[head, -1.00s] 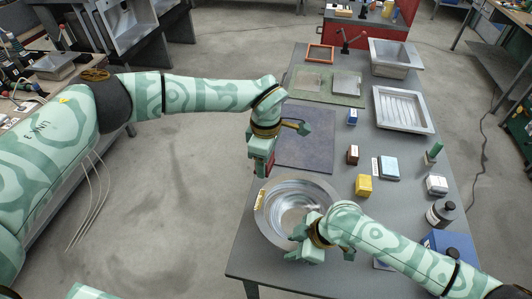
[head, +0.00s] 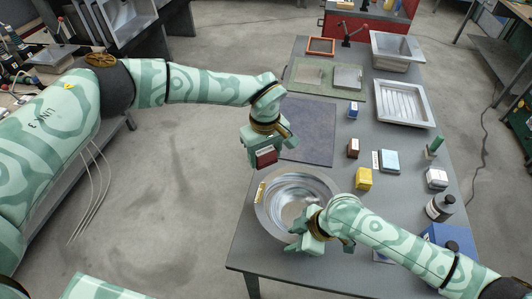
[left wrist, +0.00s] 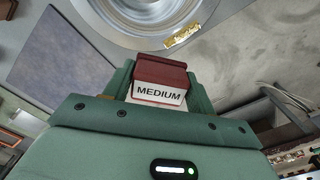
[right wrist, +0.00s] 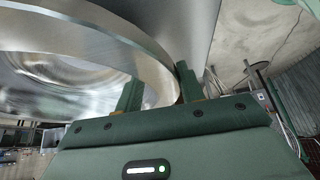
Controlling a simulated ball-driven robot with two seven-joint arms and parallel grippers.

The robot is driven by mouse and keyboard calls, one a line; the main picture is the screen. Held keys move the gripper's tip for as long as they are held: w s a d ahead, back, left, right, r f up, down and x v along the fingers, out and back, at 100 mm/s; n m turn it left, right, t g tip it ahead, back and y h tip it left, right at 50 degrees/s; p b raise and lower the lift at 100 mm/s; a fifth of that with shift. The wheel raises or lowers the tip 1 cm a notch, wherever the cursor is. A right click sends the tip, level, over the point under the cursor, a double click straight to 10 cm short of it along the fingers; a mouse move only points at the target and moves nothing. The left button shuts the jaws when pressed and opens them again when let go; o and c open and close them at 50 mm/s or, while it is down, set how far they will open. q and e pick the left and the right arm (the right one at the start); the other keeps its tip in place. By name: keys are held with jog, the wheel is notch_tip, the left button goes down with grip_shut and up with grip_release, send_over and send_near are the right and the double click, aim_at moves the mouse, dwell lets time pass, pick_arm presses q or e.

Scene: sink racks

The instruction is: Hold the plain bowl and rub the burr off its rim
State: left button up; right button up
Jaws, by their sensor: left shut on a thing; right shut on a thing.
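The plain bowl (head: 328,187) is shiny metal with a wide rim, at the near end of the grey table. A yellow-gold burr patch (head: 261,192) is on the left of its rim; it also shows in the left wrist view (left wrist: 183,36). My left gripper (head: 262,149) is shut on a dark red block (head: 266,158) with a white label reading MEDIUM (left wrist: 158,94). The block is beyond the bowl's far-left rim, apart from the burr. My right gripper (head: 306,236) is shut on the near rim, which passes between its fingers in the right wrist view (right wrist: 155,80).
A dark mat (head: 308,130) beyond the bowl is clear.

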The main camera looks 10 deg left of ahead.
pick_arm(q)
jog(key=m, duration=0.5)
jog(key=shift+s+f+m, duration=0.2)
jog(key=shift+f+m, duration=0.1)
jog(key=m, duration=0.4)
jog(key=shift+d+f, duration=0.2)
jog(key=shift+d, duration=0.05)
pick_arm(e)
jog(key=shift+f, duration=0.1)
pick_arm(q)
send_over(267, 182)
jog(key=shift+f, duration=3.05)
jog(key=shift+s+f, duration=0.15)
jog(key=shift+f, duration=0.65)
jog(key=shift+c, duration=0.4)
jog(key=shift+s+a+f, duration=0.1)
jog(key=shift+s+a, duration=0.05)
jog(key=shift+s, duration=1.6)
jog(key=shift+s+a, duration=0.15)
jog(key=shift+s, duration=1.55)
jog(key=shift+c, duration=0.4)
pick_arm(e)
jog(key=shift+s, duration=0.1)
pick_arm(q)
jog(key=shift+w+d, duration=0.15)
jog(key=shift+w, duration=1.55)
jog(key=shift+w+d, duration=0.1)
jog(key=shift+w, duration=1.85)
jog(key=shift+s+r, duration=0.1)
jog(key=shift+r, duration=4)
